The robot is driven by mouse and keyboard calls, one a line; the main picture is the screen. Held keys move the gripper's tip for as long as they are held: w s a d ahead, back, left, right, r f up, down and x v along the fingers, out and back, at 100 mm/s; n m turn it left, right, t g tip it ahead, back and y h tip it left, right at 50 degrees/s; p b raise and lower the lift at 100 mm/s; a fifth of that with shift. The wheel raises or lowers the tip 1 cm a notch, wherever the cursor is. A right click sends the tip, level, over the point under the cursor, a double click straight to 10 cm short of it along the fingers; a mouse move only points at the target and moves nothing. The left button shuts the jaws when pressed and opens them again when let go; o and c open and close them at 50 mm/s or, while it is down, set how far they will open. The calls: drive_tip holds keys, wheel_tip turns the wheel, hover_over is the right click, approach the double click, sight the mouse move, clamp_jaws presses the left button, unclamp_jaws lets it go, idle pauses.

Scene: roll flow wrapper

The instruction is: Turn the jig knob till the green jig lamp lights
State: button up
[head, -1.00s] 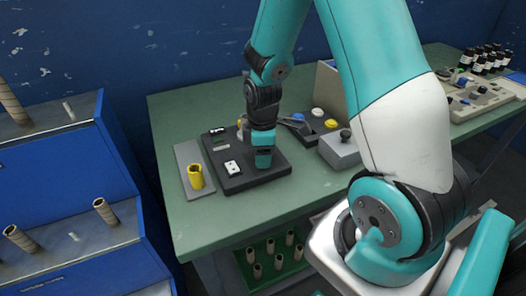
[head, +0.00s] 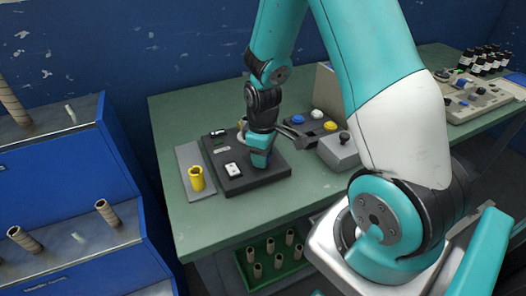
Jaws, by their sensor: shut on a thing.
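The jig is a dark flat panel (head: 262,181) on the green bench, with a white switch block (head: 233,170) and small fittings at its back left. My gripper (head: 258,163) points down onto the right part of the panel. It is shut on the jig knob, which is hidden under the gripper. I cannot make out a lit green lamp on the panel; part of the panel is behind my gripper.
A yellow cup-like part (head: 197,178) stands on a grey plate left of the jig. A grey box with a black knob (head: 339,150) and a button panel (head: 312,124) are to the right. A green tray (head: 254,283) holds several tubes below. Blue racks (head: 75,165) stand at left.

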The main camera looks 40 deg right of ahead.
drive_tip(key=m, duration=0.3)
drive_tip(key=shift+r+m+p, duration=0.1)
drive_tip(key=shift+m+p, duration=0.65)
drive_tip(key=shift+m, duration=1.35)
drive_tip(key=o, duration=0.9)
wheel_tip(320, 180, up, 17)
drive_tip(key=shift+r+p, duration=0.15)
drive_tip(key=shift+p, duration=0.3)
